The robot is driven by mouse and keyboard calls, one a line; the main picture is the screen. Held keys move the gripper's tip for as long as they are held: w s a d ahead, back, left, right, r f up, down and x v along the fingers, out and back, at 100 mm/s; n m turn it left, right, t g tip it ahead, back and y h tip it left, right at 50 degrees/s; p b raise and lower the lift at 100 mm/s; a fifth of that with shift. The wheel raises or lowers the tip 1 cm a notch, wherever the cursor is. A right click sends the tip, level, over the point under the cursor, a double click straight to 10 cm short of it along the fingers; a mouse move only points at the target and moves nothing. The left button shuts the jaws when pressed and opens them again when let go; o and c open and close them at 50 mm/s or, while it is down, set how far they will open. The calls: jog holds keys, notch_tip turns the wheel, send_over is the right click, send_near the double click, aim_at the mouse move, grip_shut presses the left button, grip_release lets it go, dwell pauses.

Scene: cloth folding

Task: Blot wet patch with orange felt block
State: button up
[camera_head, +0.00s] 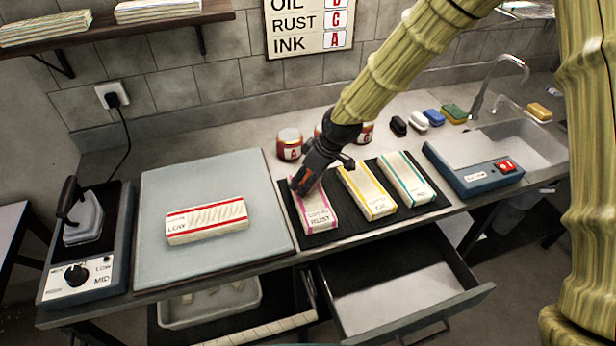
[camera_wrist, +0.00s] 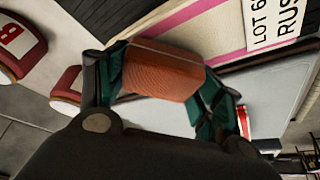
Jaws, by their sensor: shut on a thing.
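My gripper (camera_head: 303,182) is shut on an orange felt block (camera_wrist: 162,72), seen between its dark green fingers in the wrist view. The gripper is at the far left end of the pink-bordered folded cloth (camera_head: 318,213), whose label reads RUST. That cloth also shows in the wrist view (camera_wrist: 222,30), close beside the block. I cannot tell whether the block touches the cloth. No wet patch can be made out; the gripper hides part of the cloth's far end.
Yellow-bordered (camera_head: 367,191) and teal-bordered (camera_head: 405,179) cloths lie to the right. Jars, including one marked A (camera_head: 289,144), stand behind. A red-striped cloth (camera_head: 207,220) lies on the grey board (camera_head: 160,265). An iron (camera_head: 82,218) stands left. A drawer (camera_head: 400,296) hangs open below.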

jog(key=shift+f, duration=0.55)
dwell(1.8)
jog(key=shift+r+p, duration=2.45)
jog(key=shift+r, duration=1.15)
